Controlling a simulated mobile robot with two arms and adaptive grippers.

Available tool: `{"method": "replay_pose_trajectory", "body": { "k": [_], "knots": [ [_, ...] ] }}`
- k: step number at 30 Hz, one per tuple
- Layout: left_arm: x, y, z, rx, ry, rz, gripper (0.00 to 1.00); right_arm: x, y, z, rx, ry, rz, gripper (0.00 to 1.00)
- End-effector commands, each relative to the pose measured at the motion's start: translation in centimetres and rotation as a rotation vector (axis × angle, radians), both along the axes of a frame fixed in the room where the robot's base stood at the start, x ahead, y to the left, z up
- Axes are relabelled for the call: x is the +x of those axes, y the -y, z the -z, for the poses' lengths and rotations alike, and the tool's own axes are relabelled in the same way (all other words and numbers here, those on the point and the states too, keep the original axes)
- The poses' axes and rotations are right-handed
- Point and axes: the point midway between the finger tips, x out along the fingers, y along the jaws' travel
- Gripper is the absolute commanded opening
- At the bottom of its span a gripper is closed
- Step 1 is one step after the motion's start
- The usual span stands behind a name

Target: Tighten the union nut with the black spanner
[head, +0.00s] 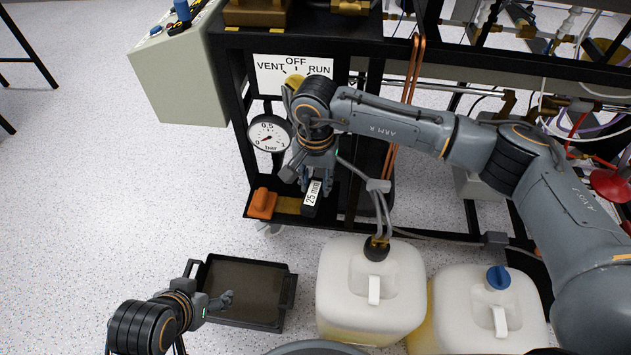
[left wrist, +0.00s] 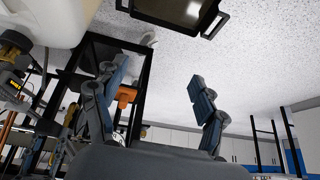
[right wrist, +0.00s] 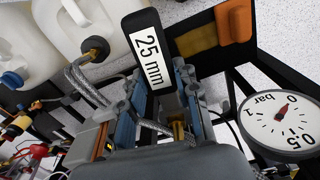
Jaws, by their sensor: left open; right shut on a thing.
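The black spanner shows its end with a white "25 mm" label in the head view (head: 312,196) and large in the right wrist view (right wrist: 130,25). My right gripper (head: 311,182) is shut on it, in front of the black frame and below the valve panel. Its fingers (right wrist: 162,85) lie on both sides of the spanner. A small brass piece (right wrist: 179,131) shows between the fingers; I cannot tell if it is the union nut. The spanner's jaw is hidden. My left gripper (head: 228,299) is open and empty, over the black tray; its spread fingers show in its wrist view (left wrist: 155,105).
A pressure gauge (head: 269,133) sits left of my right gripper, its needle near 0. An orange block (head: 262,204) lies on the low shelf. Braided hoses (head: 377,205) run to a white canister (head: 345,290); another stands beside it. The black tray (head: 205,264) is on the floor.

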Motion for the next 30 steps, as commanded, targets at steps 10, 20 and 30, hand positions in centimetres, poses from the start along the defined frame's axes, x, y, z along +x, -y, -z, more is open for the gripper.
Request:
{"method": "replay_pose_trajectory", "body": {
  "k": [10,20,30],
  "knots": [
    [0.6,0.2,-0.1,-0.006,0.029,0.005,0.72,0.2,0.0,0.0,0.001,0.001,0.000,0.00],
    [1.1,0.5,-0.3,-0.017,0.057,0.003,0.72,0.3,0.1,0.0,0.001,0.001,0.000,0.00],
    [1.8,0.9,-0.6,-0.029,0.088,0.002,0.72,0.5,0.1,0.0,0.001,0.001,0.000,0.00]
  ]
}}
